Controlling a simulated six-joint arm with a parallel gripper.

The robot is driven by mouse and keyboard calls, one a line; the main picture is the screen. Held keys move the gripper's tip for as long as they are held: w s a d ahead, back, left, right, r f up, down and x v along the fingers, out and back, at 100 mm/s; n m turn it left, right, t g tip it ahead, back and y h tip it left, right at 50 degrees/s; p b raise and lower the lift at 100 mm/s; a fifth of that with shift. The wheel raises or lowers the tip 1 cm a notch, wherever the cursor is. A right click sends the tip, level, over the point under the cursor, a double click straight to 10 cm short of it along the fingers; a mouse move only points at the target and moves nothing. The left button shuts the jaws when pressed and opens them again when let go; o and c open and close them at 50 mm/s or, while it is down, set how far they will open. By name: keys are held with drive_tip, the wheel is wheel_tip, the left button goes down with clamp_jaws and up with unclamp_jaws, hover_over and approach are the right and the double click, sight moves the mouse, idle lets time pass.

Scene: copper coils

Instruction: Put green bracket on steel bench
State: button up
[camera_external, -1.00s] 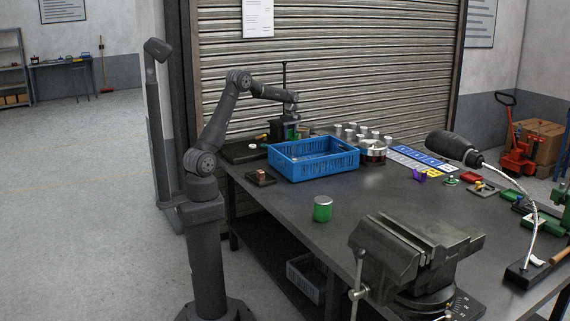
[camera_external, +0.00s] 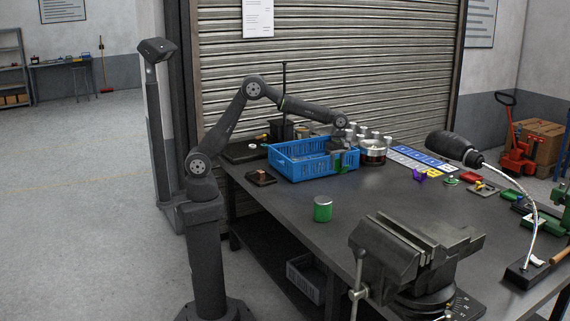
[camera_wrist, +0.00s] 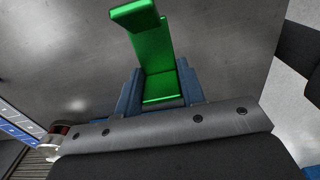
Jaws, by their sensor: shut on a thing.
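The green bracket (camera_wrist: 153,55) is a bent green piece held between the two fingers of my gripper (camera_wrist: 163,90) in the wrist view. In the external view my gripper (camera_external: 340,150) is at the right end of the blue crate, in front of its near right corner. The green bracket (camera_external: 340,164) hangs below it there, over or just above the bench; I cannot tell the exact gap. The steel bench (camera_external: 270,212) is dark grey, with bare surface below the bracket in the wrist view.
A blue crate (camera_external: 292,172) stands left of the bracket. A round metal pot (camera_external: 373,152) and several silver cylinders are behind. The bench between crate and vise is largely clear.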

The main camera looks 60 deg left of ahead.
drive_tip(key=s+d, duration=2.4)
drive_tip(key=d, duration=0.1)
hover_over(343, 230)
drive_tip(key=f, duration=1.2)
drive_tip(key=shift+s+d, duration=0.15)
drive_tip(key=shift+s, duration=0.2)
drive_tip(key=shift+w+f, duration=0.35)
drive_tip(key=shift+f, duration=1.9)
drive_tip(key=shift+f, duration=0.15)
drive_tip(key=o, duration=1)
